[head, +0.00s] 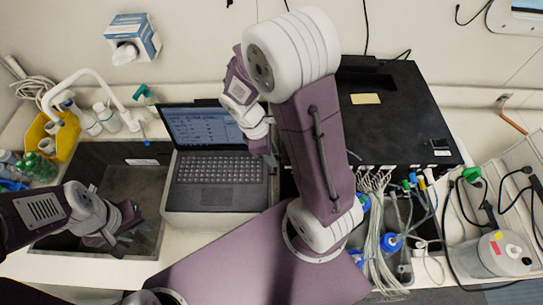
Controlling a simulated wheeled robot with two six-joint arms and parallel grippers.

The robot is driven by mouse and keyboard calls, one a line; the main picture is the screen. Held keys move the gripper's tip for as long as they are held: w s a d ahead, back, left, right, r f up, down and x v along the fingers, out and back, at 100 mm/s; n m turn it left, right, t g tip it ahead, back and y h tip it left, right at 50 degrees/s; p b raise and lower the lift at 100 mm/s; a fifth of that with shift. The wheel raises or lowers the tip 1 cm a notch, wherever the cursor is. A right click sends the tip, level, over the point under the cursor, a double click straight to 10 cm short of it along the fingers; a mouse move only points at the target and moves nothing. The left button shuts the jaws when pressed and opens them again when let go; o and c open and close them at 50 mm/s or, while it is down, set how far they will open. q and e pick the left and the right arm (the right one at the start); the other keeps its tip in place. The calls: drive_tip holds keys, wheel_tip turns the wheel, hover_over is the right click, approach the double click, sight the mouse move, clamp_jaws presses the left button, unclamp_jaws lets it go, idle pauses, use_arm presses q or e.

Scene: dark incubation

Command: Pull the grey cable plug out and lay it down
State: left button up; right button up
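Grey cables (378,240) hang in a bundle from the front of a black box (400,115) on the right of the bench. I cannot single out the grey plug among them; part of the box's front is hidden behind my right arm. My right gripper (268,152) is small in view beside the right edge of the laptop, left of the cables and apart from them. Its fingers are too unclear to tell open from shut. My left gripper (122,232) hangs over the sink at the left, far from the cables; its finger opening is unclear.
An open laptop (222,183) stands mid-bench. The sink (140,190) with a white tap (92,78) lies left. Blue-capped bottles (393,243) stand among the cables. A white canister (490,255) and black leads are at the far right.

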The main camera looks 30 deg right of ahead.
clamp_jaws()
idle(1.1)
drive_tip(key=o, duration=1.1)
unclamp_jaws()
drive_tip(key=b+v, duration=0.1)
drive_tip(key=v, duration=0.8)
